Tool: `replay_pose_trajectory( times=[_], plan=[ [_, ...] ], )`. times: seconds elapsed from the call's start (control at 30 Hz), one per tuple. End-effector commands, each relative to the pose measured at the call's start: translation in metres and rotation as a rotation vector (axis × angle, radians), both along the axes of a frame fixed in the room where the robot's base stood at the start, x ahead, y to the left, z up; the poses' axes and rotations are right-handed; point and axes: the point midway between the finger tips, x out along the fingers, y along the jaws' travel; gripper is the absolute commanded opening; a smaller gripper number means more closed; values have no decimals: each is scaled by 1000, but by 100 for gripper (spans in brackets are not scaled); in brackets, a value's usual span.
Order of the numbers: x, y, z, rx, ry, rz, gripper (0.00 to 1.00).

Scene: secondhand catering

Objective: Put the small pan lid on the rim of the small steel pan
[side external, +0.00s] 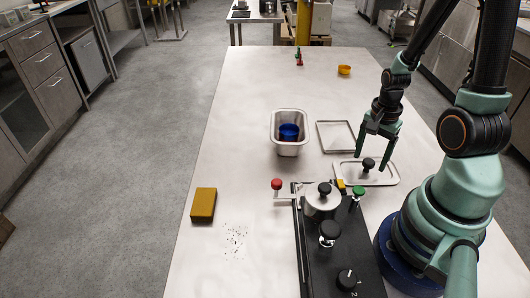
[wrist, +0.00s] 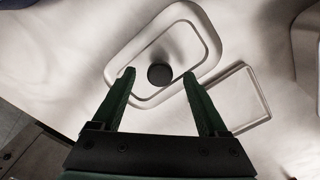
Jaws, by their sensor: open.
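The steel lid (side external: 385,178) lies flat on the table, a rounded rectangle with a black knob (side external: 368,164) at its middle. The lid also shows in the wrist view (wrist: 124,57). My gripper (side external: 373,162) is open over the lid, its fingers pointing down. In the wrist view its fingertips (wrist: 158,74) stand on either side of the knob, with a gap on each side. The steel pan (side external: 289,149) stands upright beyond the lid, to its left, its top uncovered. A blue round container (side external: 289,131) sits inside it.
A shallow square tray (side external: 320,137) lies between pan and lid. A black appliance (side external: 315,262) with knobs and a steel pot (side external: 321,205) stands in front. A yellow-brown block (side external: 203,205) lies at left, with dark specks nearby.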

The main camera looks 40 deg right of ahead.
Motion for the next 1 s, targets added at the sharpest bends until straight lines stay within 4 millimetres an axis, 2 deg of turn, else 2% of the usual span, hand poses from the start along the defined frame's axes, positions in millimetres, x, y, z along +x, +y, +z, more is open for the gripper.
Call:
replay_pose_trajectory(
  times=[0.37,0.57,0.6,1.0],
  plan=[
    [0,0,-6,-1,-1,0,77],
    [0,0,-6,-1,-1,0,4],
    [0,0,-6,-1,-1,0,0],
    [0,-1,-3,-2,-2,0,0]
  ],
)
